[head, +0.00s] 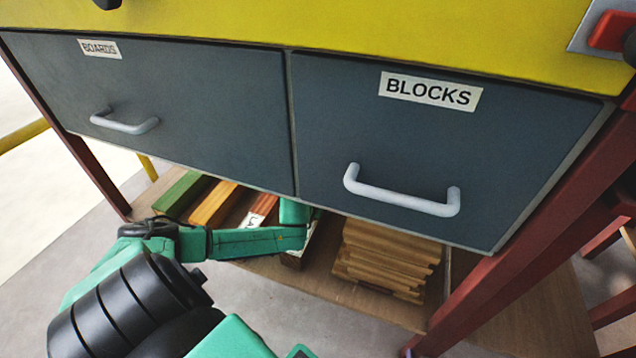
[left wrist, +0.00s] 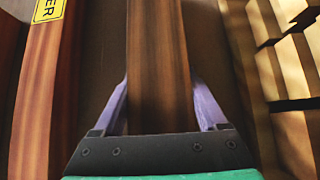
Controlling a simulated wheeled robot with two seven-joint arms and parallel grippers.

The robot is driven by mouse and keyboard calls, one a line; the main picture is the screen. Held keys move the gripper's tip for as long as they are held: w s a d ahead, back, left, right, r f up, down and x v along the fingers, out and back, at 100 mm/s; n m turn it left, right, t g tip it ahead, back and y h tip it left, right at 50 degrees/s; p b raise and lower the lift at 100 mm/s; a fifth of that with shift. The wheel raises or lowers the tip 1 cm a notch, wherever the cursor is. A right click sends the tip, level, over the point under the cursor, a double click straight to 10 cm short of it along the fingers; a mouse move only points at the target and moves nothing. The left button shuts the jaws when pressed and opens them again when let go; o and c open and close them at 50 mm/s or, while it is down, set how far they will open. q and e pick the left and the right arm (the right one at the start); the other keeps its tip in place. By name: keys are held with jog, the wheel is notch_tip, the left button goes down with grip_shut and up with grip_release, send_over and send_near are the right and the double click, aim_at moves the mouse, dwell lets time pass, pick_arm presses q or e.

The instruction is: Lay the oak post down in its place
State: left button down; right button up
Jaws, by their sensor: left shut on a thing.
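My left gripper (left wrist: 160,90) is shut on a dark brown wooden post, taken as the oak post (left wrist: 158,50). Its two purple fingers stand on either side of the post, which runs lengthwise away from the wrist. No label on it shows in the left wrist view. In the head view my left arm reaches in under the drawers, and the gripper's fingers are hidden there. Whether the post touches the shelf (head: 330,290) cannot be told. My right gripper is not in view.
On the shelf lie a green post (head: 183,193), an orange-brown post (head: 213,203) and a reddish post with a label (head: 263,207). A stack of wooden boards (head: 388,258) is at the right. Closed BOARDS (head: 200,110) and BLOCKS (head: 430,150) drawers hang low overhead.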

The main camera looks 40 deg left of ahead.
pick_arm(q)
grip_release()
jog(key=p+v, duration=0.7)
jog(key=v, duration=0.4)
jog(key=shift+r, duration=0.4)
jog(key=shift+s+r, duration=0.1)
jog(key=shift+s, duration=0.15)
jog(key=shift+d, duration=0.1)
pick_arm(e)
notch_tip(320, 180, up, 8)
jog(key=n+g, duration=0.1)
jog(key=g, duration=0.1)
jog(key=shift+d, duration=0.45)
pick_arm(q)
jog(key=shift+s, duration=0.1)
